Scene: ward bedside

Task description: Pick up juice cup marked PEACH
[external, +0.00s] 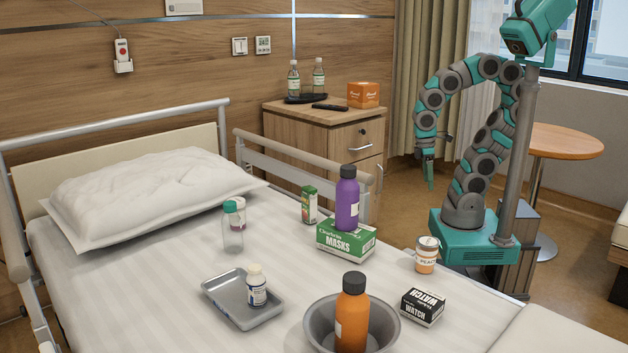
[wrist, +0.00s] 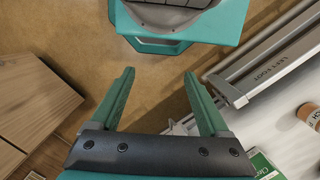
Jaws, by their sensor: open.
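The juice cup (external: 427,256) is a small orange and white cup with a label reading PEACH. It stands upright on the bed's near right edge, beside the WATCH box. In the wrist view the cup (wrist: 309,117) is cut off at the right edge, with part of its lettering showing. My gripper (external: 430,182) hangs fingers down beyond the bed, between the bedside cabinet and my base. It also shows in the wrist view (wrist: 159,74), open, with nothing but floor between its fingers. The cup is outside the fingers, to their right.
The WATCH box (external: 422,307), masks box (external: 346,241) with a purple bottle (external: 347,200) on it, and a bowl (external: 388,317) with an orange bottle (external: 352,315) are near the cup. A bed rail (wrist: 275,60) lies between gripper and cup. A cabinet (external: 318,142) stands behind.

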